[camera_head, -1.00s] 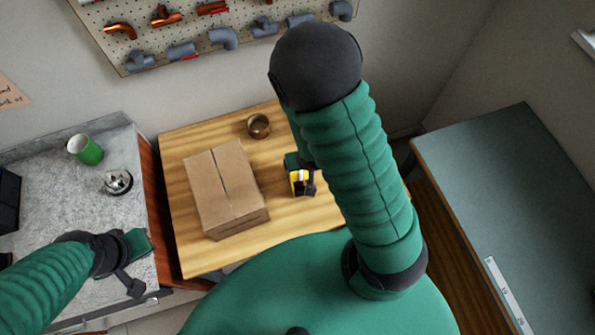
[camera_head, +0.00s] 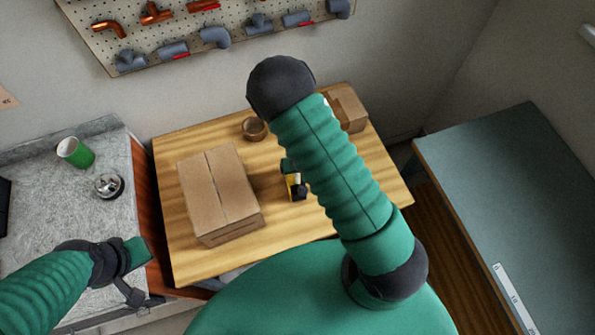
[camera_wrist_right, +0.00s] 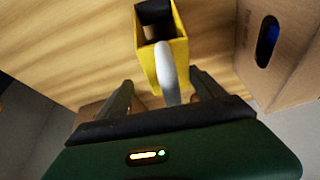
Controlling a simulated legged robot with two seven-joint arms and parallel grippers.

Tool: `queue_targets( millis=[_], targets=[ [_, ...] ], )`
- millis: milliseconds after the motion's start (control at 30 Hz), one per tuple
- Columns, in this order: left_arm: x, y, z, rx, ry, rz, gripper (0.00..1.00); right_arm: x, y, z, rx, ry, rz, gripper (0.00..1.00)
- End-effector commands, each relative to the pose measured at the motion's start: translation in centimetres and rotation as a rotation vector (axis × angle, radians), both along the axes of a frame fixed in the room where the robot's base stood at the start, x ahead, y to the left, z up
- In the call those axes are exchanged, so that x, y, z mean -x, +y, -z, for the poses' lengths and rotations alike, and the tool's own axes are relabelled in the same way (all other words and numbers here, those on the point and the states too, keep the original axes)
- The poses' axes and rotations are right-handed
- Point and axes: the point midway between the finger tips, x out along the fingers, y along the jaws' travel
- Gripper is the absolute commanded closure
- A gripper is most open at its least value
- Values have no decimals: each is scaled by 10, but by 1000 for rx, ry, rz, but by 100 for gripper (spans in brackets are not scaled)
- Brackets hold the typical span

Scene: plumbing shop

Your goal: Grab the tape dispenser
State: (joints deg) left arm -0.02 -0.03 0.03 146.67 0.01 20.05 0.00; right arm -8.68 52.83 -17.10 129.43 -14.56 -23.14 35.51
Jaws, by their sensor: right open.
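The tape dispenser (camera_head: 295,187), yellow and black, stands on the wooden table, partly hidden by my right arm in the head view. In the right wrist view the yellow dispenser (camera_wrist_right: 149,62) shows with a pale grey curved part at its near side. My right gripper (camera_wrist_right: 163,90) is open, with its two dark fingers on either side of the dispenser's near end. I cannot tell whether they touch it. My left gripper (camera_head: 132,272) is over the grey counter at the left, away from the dispenser; its finger gap is not clear.
A cardboard box (camera_head: 220,190) lies just left of the dispenser. A brown round item (camera_head: 254,128) and a smaller box (camera_head: 348,110) are at the table's back. A green cup (camera_head: 75,152) and a metal bell (camera_head: 108,186) stand on the counter. A grey-green table (camera_head: 500,190) is at right.

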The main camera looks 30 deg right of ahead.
Motion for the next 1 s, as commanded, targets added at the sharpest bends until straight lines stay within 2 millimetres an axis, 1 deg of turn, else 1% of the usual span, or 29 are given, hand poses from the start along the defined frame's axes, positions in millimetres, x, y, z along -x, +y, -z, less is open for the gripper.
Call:
queue_targets(
  millis=[33, 100, 300, 333, 600, 900, 933, 1000],
  targets=[
    [0, 0, -2, 0, 0, 0, 100, -2, 0, 7, 1, 4, -1, 22],
    [0, 0, -2, 0, 1, 0, 100, -4, 2, 12, 2, 2, -1, 22],
    [0, 0, -2, 0, 1, -1, 100, -5, 2, 14, 2, 0, -1, 22],
    [0, 0, -2, 0, 1, -1, 100, -5, 1, 14, 1, -1, -1, 23],
    [0, 0, -2, 0, 1, -1, 100, -5, -3, 15, -4, 0, -1, 58],
    [0, 0, -1, 0, 1, -1, 100, -6, -1, 15, 0, 0, 0, 98],
    [0, 0, -1, 0, 1, -1, 100, -6, -1, 15, 0, 0, 0, 100],
    [0, 0, -1, 0, 1, -1, 100, -6, -1, 15, -1, 1, -1, 100]
  ],
)
